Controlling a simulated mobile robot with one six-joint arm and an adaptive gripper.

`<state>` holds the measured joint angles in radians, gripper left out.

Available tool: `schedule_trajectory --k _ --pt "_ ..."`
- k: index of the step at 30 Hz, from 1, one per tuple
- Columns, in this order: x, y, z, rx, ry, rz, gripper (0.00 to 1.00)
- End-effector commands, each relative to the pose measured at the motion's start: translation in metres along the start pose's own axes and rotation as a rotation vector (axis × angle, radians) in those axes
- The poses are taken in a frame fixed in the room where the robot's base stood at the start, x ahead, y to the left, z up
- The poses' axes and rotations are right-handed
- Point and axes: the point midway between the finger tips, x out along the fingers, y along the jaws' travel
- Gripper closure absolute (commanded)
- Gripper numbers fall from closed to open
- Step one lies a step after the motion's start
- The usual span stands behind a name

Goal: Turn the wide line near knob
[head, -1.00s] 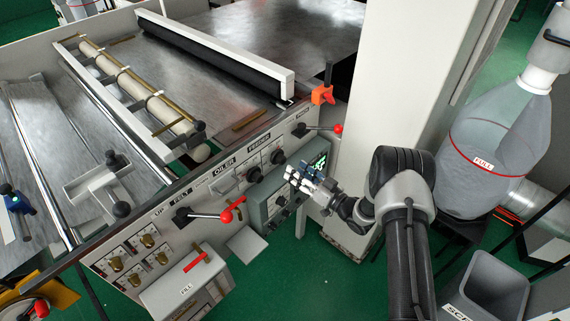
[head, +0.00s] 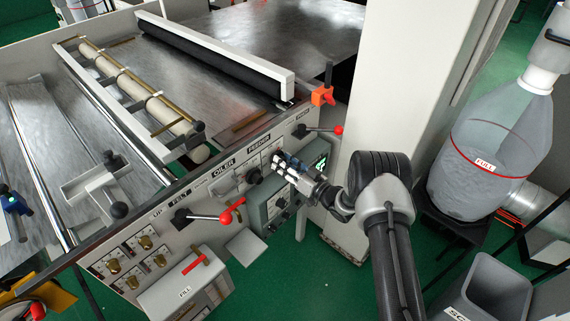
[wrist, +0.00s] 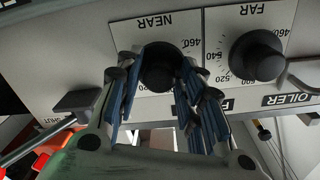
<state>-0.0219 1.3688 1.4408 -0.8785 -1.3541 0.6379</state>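The near knob (wrist: 160,68) is a round black knob on a white dial plate marked NEAR, seen upside down in the wrist view. My gripper (wrist: 157,86) has its blue-padded fingers on either side of this knob. The fingers look spread around it, and I cannot tell whether the pads touch it. In the head view my gripper (head: 281,163) is at the machine's front panel and hides the near knob. A similar black far knob (wrist: 257,56) sits beside it under a FAR mark. No "wide line" wording is readable.
In the wrist view a black lever knob (wrist: 77,102) is left of the near dial. In the head view red-tipped levers (head: 226,217) (head: 338,130) stick out from the panel. A grey-green control box (head: 270,213) is just below my gripper. A white column (head: 400,80) stands right.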

Motion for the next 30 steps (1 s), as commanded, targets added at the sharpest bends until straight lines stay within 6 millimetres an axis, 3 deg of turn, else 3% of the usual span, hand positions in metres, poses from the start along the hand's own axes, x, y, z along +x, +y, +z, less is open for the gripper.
schedule_trajectory --k 13,23,30 --pt "-0.0001 -0.0001 0.0001 0.000 0.000 0.000 0.97" --pt "0.0001 0.0005 0.0012 -0.053 0.002 -0.002 0.97" --pt "0.0004 0.0013 0.0028 -0.205 0.008 -0.004 0.97"
